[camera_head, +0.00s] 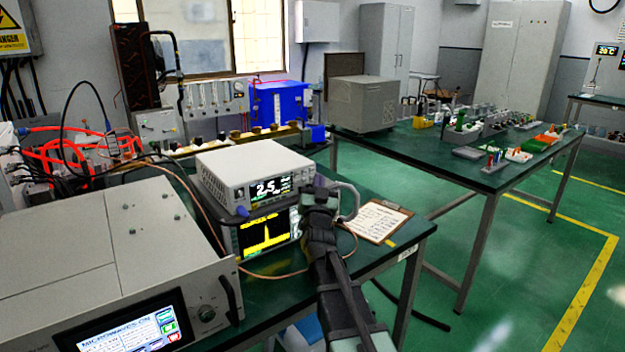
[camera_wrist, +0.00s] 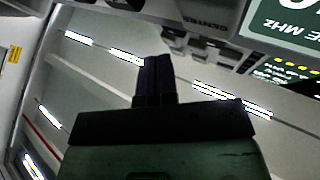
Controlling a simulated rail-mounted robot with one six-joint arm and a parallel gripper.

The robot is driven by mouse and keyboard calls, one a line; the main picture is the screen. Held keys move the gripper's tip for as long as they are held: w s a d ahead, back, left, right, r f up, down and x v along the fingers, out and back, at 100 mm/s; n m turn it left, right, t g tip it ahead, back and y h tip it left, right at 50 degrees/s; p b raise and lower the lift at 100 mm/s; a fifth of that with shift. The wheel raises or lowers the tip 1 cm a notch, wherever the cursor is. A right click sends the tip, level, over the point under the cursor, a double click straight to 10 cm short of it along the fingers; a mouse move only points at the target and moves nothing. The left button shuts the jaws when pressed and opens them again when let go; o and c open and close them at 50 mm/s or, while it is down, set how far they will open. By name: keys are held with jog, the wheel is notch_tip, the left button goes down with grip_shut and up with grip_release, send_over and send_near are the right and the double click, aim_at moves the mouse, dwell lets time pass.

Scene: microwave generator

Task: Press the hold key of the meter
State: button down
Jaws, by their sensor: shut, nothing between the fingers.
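The meter (camera_head: 255,168) is a light grey box with a dark display reading about 2.5. It rests on a second instrument with a yellow trace on its screen (camera_head: 264,232). My gripper (camera_head: 318,187) is by the right front end of the meter and hides part of its front. In the wrist view its dark fingers (camera_wrist: 154,68) are together, with nothing between them. Small dark keys (camera_wrist: 185,42) on a grey panel show ahead and right of the fingertips, with upside-down lettering. I see no contact with a key. The hold key's label is not readable.
A large grey generator (camera_head: 95,245) with a lit touchscreen stands at the front left. A brown cable (camera_head: 212,232) loops past the instruments. A clipboard (camera_head: 378,221) lies on the bench to the right of my gripper. Open green floor lies further right.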

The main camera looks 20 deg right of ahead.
jog(key=shift+w, duration=0.35)
dwell(0.3)
jog(key=shift+s, duration=0.1)
jog(key=shift+s+d, duration=0.1)
jog(key=shift+s, duration=0.55)
jog(key=s, duration=0.2)
jog(key=s+d, duration=0.1)
jog(key=s, duration=0.2)
dwell(0.4)
dwell(0.5)
